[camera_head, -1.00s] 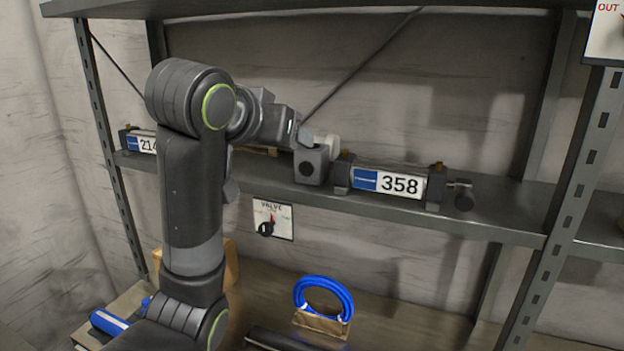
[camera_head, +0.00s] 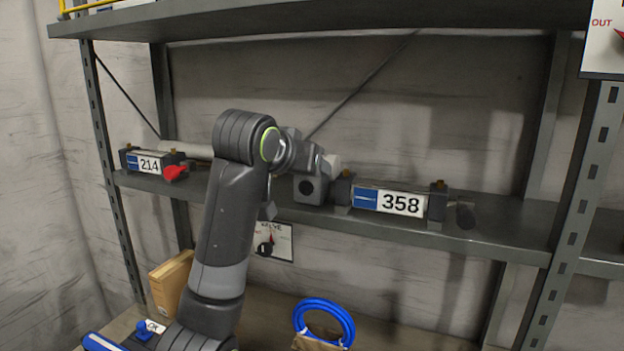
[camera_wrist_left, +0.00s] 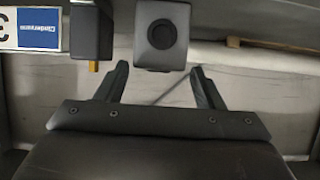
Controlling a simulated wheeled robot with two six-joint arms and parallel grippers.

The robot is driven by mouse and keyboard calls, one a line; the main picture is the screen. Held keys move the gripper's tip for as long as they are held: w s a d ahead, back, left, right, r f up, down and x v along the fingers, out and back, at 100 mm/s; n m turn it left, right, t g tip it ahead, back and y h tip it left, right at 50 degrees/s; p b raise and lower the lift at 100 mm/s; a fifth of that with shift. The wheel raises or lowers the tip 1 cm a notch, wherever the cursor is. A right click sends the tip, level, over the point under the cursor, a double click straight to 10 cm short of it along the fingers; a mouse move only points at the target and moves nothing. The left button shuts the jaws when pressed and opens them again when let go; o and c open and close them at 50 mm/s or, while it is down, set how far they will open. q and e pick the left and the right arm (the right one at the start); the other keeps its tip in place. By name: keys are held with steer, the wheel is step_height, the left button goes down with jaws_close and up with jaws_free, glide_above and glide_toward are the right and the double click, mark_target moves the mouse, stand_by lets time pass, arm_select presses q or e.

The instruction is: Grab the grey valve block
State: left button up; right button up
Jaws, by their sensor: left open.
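The grey valve block (camera_head: 310,189) sits on the middle shelf, left of the cylinder labelled 358 (camera_head: 390,202). It is a small box with a dark round port on its front. My left gripper (camera_head: 322,165) is at the block's upper side in the head view, its fingers mostly hidden. In the left wrist view, the open fingers (camera_wrist_left: 160,69) point at the block (camera_wrist_left: 162,48), which lies between and just beyond the fingertips. A gap shows on both sides, and neither finger visibly touches it. My right gripper is not in view.
A cylinder labelled 214 (camera_head: 150,163) with a red part lies at the shelf's left. A valve sign (camera_head: 272,242) hangs below the shelf edge (camera_head: 420,227). Posts flank the shelf.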

arm_select(q)
steer(key=p+x, duration=0.1)
steer(key=x, duration=0.2)
steer(key=shift+w+d+f+p, duration=0.15)
steer(key=shift+w+d+p, duration=0.05)
steer(key=shift+p, duration=0.15)
steer(key=shift+w+d+f, duration=0.1)
steer(key=shift+w+f, duration=0.15)
steer(key=shift+w, duration=0.05)
steer(key=c, duration=0.9)
steer(key=shift+r, duration=0.1)
